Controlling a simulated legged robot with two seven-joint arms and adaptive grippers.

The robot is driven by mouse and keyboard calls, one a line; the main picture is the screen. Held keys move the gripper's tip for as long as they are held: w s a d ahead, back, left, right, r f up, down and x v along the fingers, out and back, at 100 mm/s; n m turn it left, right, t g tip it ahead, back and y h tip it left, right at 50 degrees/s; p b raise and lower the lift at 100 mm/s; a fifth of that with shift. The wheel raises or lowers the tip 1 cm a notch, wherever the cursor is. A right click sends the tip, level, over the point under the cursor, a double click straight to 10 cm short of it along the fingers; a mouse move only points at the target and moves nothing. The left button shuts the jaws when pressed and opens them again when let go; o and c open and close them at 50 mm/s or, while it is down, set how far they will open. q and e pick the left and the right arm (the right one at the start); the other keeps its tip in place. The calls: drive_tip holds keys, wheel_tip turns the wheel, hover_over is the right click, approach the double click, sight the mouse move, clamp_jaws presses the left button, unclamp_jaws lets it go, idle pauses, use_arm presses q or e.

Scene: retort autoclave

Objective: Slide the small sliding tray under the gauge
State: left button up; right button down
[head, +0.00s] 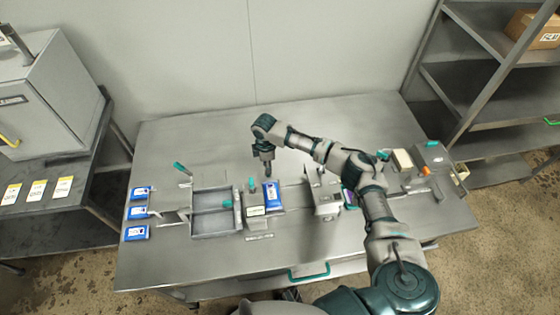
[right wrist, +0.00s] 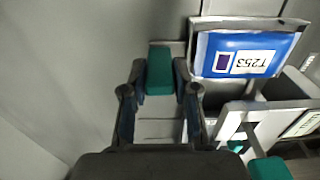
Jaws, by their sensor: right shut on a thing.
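The small sliding tray (head: 283,205) is a grey metal plate on the bench with a blue pouch (head: 272,194) lying on it. In the right wrist view the pouch (right wrist: 245,55) has a white label reading T253, upside down. My right gripper (head: 267,170) is at the tray's far side, pointing down. Its fingers (right wrist: 160,95) are shut on a teal handle (right wrist: 160,70) beside the pouch. The gauge appears to be the grey upright block (head: 326,197) right of the tray, apart from the pouch. My left gripper is not in view.
Several blue pouches (head: 136,234) lie at the bench's left edge. A cream block (head: 402,159) and a grey box (head: 432,155) are at the right. The back of the bench is clear.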

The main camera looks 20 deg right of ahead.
drive_tip(key=a, duration=0.2)
drive_tip(key=w+a, duration=0.1)
drive_tip(key=a, duration=0.3)
drive_tip(key=shift+w+a+r, duration=0.15)
drive_tip(key=shift+w+a, duration=0.2)
drive_tip(key=shift+w, duration=0.05)
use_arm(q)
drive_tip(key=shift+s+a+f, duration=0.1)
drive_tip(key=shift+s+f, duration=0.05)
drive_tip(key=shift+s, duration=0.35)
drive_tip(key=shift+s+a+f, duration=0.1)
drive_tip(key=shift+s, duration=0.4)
use_arm(e)
drive_tip(key=shift+d, duration=0.1)
drive_tip(key=c, duration=0.9)
unclamp_jaws()
drive_tip(key=shift+w, duration=0.1)
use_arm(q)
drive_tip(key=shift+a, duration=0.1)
use_arm(e)
drive_tip(key=shift+a, duration=0.2)
wheel_tip(320, 180, up, 12)
drive_tip(key=shift+a+f, duration=0.15)
